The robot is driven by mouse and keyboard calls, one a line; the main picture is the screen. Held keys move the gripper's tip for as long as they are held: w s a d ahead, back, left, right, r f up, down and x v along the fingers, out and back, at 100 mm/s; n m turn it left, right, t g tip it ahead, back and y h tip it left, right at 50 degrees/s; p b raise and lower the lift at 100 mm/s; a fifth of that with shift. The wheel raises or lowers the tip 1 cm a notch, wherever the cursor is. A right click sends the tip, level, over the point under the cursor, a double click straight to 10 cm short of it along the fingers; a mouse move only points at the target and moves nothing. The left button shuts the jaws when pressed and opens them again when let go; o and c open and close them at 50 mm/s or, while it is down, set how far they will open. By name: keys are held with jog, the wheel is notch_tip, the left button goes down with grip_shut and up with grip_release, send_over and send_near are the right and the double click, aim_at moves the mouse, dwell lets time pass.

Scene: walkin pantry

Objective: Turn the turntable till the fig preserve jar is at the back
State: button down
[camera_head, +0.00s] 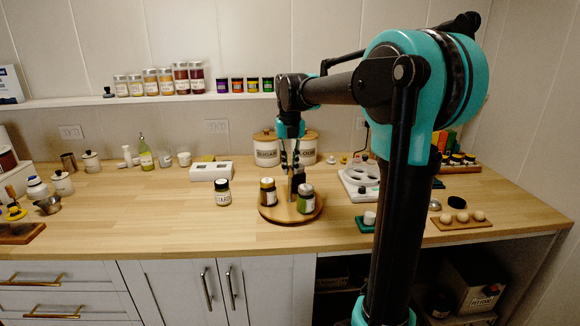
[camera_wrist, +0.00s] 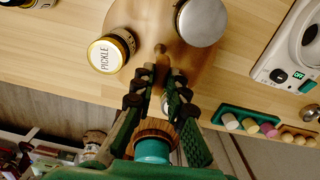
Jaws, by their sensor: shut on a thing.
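The round wooden turntable (camera_head: 275,214) stands near the front edge of the counter. A dark jar with a yellowish lid (camera_head: 268,192) is at its front left; in the wrist view its lid reads PICKLE (camera_wrist: 108,52). A green-labelled jar with a silver lid (camera_head: 305,199) is at front right, its lid showing in the wrist view (camera_wrist: 202,22). I cannot read which is fig preserve. My gripper (camera_head: 291,170) points down over the turntable's middle, shut on its thin upright post (camera_wrist: 160,48), as far as I can see.
A jar (camera_head: 222,190) stands left of the turntable. Two white canisters (camera_head: 266,150) stand behind. A white scale (camera_head: 355,178) and green tray (camera_head: 364,226) are to the right. The counter front left of the turntable is clear.

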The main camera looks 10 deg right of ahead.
jog(key=c, duration=1.5)
grip_release()
jog(key=shift+c, duration=0.2)
jog(key=shift+r, duration=0.1)
notch_tip(320, 180, up, 12)
